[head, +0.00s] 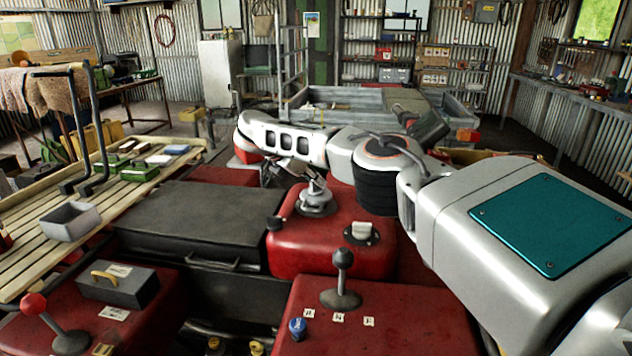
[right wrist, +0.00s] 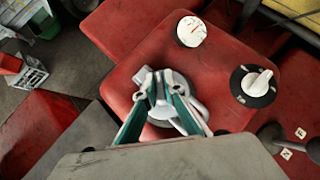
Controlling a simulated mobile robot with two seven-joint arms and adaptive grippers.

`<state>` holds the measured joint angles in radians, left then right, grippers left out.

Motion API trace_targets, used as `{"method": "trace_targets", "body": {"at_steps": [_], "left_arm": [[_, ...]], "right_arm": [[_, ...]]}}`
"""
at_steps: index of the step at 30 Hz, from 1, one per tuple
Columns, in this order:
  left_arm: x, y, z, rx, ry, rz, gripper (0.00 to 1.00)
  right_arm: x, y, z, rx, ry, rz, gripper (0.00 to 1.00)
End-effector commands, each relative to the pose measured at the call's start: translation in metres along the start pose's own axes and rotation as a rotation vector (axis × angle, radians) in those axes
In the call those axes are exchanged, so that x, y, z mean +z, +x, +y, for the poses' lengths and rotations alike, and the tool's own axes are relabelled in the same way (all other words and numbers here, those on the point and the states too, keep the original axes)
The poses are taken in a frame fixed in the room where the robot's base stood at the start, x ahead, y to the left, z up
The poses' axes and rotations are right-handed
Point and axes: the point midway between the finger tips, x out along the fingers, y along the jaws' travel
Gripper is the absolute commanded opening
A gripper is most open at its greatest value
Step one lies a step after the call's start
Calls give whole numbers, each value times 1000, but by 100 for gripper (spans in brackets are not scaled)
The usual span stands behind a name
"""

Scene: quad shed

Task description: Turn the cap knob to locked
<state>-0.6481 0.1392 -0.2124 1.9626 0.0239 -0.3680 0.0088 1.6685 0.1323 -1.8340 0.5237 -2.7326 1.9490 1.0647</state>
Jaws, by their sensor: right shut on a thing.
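The silver cap knob (head: 314,207) stands on top of the red tank (head: 299,254), in the middle of the head view. My right gripper (head: 313,183) reaches down to it from above and is shut on its raised grip. In the right wrist view the cap's round silver base (right wrist: 190,112) shows between and beside the fingers of my right gripper (right wrist: 161,84). Part of the cap is hidden by the fingers, and I cannot read a lock mark on it. My left gripper is not in view.
A pale knob on a black dial (head: 361,233) sits close by on the tank; a white gauge (right wrist: 191,31) is also on it. A black-knobbed lever (head: 342,275) stands in front. A dark case (head: 190,222) lies left, beside a slatted rack (head: 30,243).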

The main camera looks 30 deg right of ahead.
Motion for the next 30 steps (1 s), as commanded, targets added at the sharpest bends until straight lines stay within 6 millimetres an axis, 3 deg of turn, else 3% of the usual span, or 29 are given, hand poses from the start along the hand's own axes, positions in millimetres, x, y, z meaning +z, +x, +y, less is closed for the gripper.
{"method": "trace_targets", "body": {"at_steps": [9,10,11,12,23,30], "left_arm": [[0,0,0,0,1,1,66],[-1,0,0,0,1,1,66],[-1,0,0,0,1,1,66],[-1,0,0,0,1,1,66],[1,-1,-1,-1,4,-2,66],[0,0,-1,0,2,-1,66]], "right_arm": [[2,-1,0,1,1,-2,0],[2,-1,0,2,1,-2,17],[1,-1,0,2,1,-2,24],[1,-1,0,1,1,-2,26],[1,-3,0,1,0,-1,26],[1,-37,1,5,-1,-3,26]]}}
